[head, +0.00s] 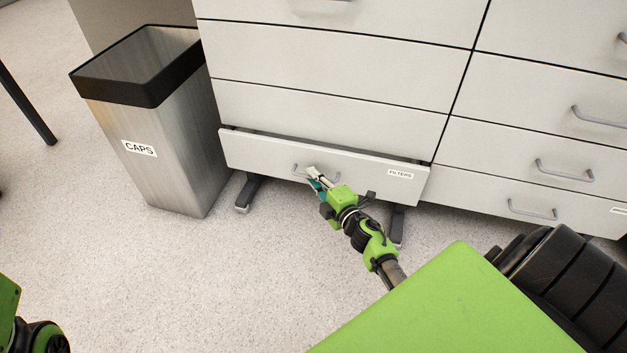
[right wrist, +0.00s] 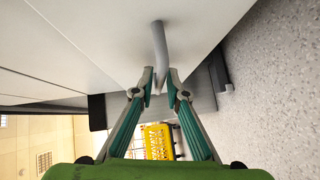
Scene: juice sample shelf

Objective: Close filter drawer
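The filter drawer (head: 262,156), labelled FILTERS (head: 400,174), is the bottom drawer of the left cabinet column. Its front stands out a little from the drawers above, with a dark gap along its top edge. My right gripper (head: 316,178) is at the drawer's grey handle (head: 296,172). In the right wrist view, the handle (right wrist: 160,45) runs down between the two fingertips of the right gripper (right wrist: 161,88). The fingers are close together around it, but I cannot tell whether they press on it. My left gripper is out of view.
A steel bin (head: 160,150) labelled CAPS stands left of the cabinet. More closed drawers (head: 540,140) are to the right. The speckled floor (head: 230,275) in front of the drawer is clear apart from my right arm. A yellow object (right wrist: 158,141) shows in the right wrist view.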

